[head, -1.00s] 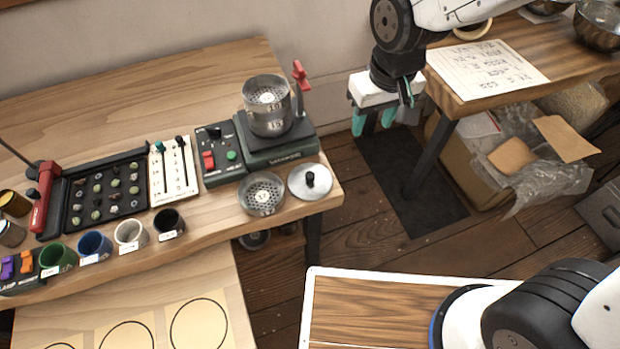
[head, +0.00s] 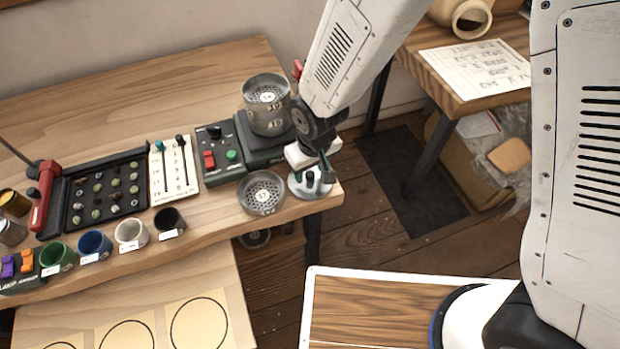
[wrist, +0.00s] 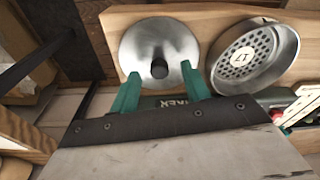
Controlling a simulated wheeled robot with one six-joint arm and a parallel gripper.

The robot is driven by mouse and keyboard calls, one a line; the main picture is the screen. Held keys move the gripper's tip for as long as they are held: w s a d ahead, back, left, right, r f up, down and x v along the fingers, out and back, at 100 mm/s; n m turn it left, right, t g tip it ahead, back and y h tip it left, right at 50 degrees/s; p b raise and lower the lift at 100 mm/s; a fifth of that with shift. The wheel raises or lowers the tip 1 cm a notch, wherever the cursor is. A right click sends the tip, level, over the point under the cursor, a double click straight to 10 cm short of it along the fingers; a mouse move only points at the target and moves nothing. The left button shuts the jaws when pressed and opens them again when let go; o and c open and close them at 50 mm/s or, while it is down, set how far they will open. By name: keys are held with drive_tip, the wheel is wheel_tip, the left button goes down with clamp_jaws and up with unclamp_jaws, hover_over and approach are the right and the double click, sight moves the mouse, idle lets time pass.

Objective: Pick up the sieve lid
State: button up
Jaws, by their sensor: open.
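The sieve lid (wrist: 140,47) is a round silver disc with a black knob (wrist: 159,68). It lies flat near the right end of the wooden bench. In the head view the lid (head: 297,189) is partly hidden by my gripper (head: 314,179), which is over it. In the wrist view my gripper (wrist: 160,92) is open, with its teal fingertips on either side of the knob's line and the knob just beyond them. Whether the fingers touch the lid cannot be told.
A perforated sieve pan (head: 262,193) sits just left of the lid. Behind stands a dark scale (head: 262,150) with stacked sieves (head: 267,105) on it. The bench's right edge (head: 337,190) is close to the lid. A second table (head: 440,75) stands at the right.

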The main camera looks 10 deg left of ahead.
drive_tip(key=shift+w+f, duration=0.1)
drive_tip(key=shift+f, duration=0.35)
clamp_jaws()
drive_tip(key=shift+r, duration=0.2)
